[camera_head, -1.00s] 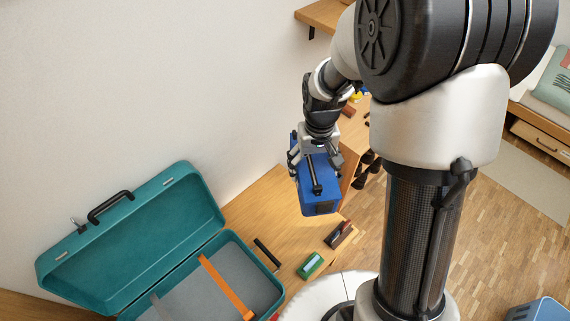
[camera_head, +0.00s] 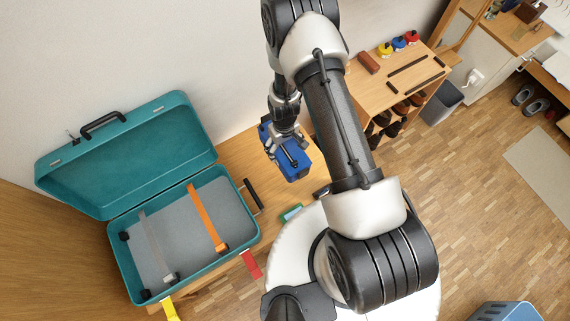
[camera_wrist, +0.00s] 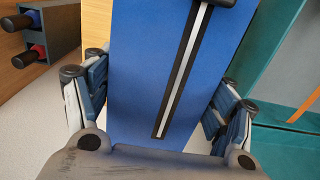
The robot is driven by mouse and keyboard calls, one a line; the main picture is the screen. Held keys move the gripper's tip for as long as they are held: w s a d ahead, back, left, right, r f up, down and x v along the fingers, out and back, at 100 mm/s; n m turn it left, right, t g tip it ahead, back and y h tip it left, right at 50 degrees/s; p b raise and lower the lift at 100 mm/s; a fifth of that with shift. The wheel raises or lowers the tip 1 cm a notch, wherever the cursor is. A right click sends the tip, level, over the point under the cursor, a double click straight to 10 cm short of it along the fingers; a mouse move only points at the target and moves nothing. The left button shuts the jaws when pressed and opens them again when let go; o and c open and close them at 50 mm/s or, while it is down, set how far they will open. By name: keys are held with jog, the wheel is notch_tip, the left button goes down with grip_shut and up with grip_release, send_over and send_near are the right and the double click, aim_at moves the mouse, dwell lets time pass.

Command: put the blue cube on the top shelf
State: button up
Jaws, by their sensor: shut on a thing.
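The blue cube shows as a blue box (camera_head: 294,167) with a dark strip along one face. My gripper (camera_head: 285,146) is shut on it and holds it in the air, tilted, beside the white wall. In the wrist view the blue box (camera_wrist: 145,70) fills the middle, with a finger on either side and a pale line along its black strip. A wooden cabinet (camera_head: 378,97) with shoes in its open front stands to the right, behind my arm. I cannot tell which surface is the top shelf.
An open teal suitcase (camera_head: 120,165) lies at the left, with an orange strap (camera_head: 207,216) inside. A green item (camera_head: 291,213) lies on the wooden surface (camera_head: 240,152) below the box. Small coloured items and a brown block (camera_head: 369,63) stand on the cabinet. A bin (camera_head: 441,102) stands beside it.

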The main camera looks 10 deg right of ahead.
notch_tip(320, 180, down, 19)
jog(key=b, duration=0.5)
jog(key=shift+r, duration=0.1)
jog(key=shift+b, duration=0.3)
jog(key=shift+f, duration=0.2)
jog(key=o, duration=1.3)
jog(key=shift+c, duration=0.2)
